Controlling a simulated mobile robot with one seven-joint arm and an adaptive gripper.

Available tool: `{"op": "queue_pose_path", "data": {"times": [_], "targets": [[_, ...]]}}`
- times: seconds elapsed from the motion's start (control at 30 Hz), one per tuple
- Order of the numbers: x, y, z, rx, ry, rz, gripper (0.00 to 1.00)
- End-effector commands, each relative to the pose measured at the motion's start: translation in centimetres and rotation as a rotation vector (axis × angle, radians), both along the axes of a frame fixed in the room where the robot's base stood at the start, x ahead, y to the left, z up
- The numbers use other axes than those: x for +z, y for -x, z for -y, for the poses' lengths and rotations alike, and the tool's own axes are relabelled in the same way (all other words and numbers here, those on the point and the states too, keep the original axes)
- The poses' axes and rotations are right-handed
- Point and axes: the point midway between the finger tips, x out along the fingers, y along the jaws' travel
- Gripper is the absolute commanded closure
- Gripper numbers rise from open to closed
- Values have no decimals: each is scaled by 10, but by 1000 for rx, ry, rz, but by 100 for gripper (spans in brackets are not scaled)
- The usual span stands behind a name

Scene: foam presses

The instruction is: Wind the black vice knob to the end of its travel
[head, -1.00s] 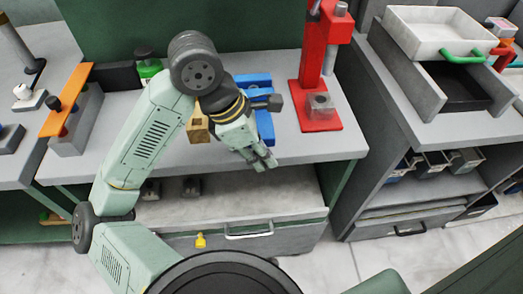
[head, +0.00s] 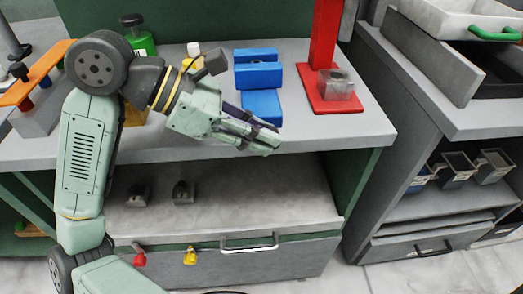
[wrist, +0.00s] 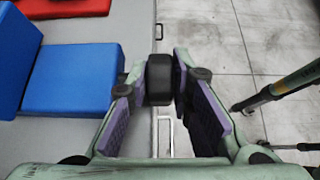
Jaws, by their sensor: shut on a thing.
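The blue vice (head: 262,75) stands on the grey bench, with its front block near the bench's front edge. In the wrist view, blue vice blocks (wrist: 70,78) lie to the left. The black vice knob (wrist: 159,78) sits between my gripper's fingertips in the wrist view. My gripper (head: 262,140) reaches in from the left at the bench's front edge, fingers pointing right. It also shows in the wrist view (wrist: 160,90), with purple-lined fingers on either side of the knob, shut on it. In the head view the fingers hide the knob.
A red press (head: 335,95) with a clear block stands right of the vice. A green bottle (head: 139,38) and an orange bar (head: 38,75) are at left. Below are a shelf, a drawer with a white handle (head: 249,246), and red and yellow knobs.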

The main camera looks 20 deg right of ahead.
Motion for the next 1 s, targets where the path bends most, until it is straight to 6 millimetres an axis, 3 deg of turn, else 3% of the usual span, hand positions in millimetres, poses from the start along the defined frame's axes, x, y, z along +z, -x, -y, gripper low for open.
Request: {"op": "queue_pose_path", "data": {"times": [0.03, 0.3, 0.8, 0.83, 1.0], "targets": [[-7, 0, 0, -1, 26, -7, 100], [-3, -1, -2, -1, 108, -30, 100], [-1, 0, -2, -1, 124, -36, 100], [-1, 0, -2, -1, 124, -36, 78], [-1, 0, -2, -1, 123, -36, 72]]}}
